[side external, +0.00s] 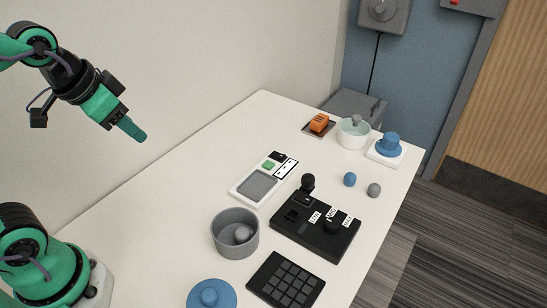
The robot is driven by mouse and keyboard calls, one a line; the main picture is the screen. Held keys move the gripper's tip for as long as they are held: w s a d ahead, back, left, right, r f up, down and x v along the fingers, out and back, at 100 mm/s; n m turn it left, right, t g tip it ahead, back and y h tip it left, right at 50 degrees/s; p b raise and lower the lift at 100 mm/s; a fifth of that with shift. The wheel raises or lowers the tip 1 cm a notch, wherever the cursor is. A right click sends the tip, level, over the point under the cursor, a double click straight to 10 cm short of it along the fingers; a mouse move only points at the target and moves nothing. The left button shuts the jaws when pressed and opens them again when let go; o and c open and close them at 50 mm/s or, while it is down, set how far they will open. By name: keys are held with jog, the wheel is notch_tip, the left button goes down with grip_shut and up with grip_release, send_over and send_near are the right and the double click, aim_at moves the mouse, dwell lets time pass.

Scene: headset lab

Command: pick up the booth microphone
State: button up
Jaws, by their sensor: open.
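A small black round-headed thing (308,183) stands at the back left corner of a black panel (290,238); it looks like the booth microphone, but it is too small to be certain. I cannot tell whether it is fixed to the panel or stands beside it. My gripper (134,130) is open and empty, at the upper left, high above the table and well apart from the black thing. Its green fingers point down and to the right and overlap in this view, so the gap between them is hidden.
The panel bears white labels and a black knob (333,223). Around it are a white device (258,184), a grey bowl (235,232) holding a ball, a black keypad (286,281), a blue lid (211,296) and small balls (350,179). The table's (165,205) left part is clear.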

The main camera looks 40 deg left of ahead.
jog(key=w+d+r+m+g, duration=0.1)
jog(key=w+d+r+m, duration=0.15)
jog(key=w+m, duration=0.45)
jog(key=m+g, duration=0.4)
jog(key=m, duration=1.4)
send_over(309, 176)
jog(key=f, duration=1.7)
jog(key=shift+s+a+f, duration=0.1)
jog(key=shift+a+f, duration=0.2)
jog(key=shift+f, duration=0.1)
jog(key=shift+d+f, duration=0.2)
jog(key=shift+f, duration=0.1)
jog(key=shift+f, duration=0.1)
jog(key=shift+f, duration=1.2)
jog(key=shift+f, duration=0.1)
jog(key=shift+f, duration=2.5)
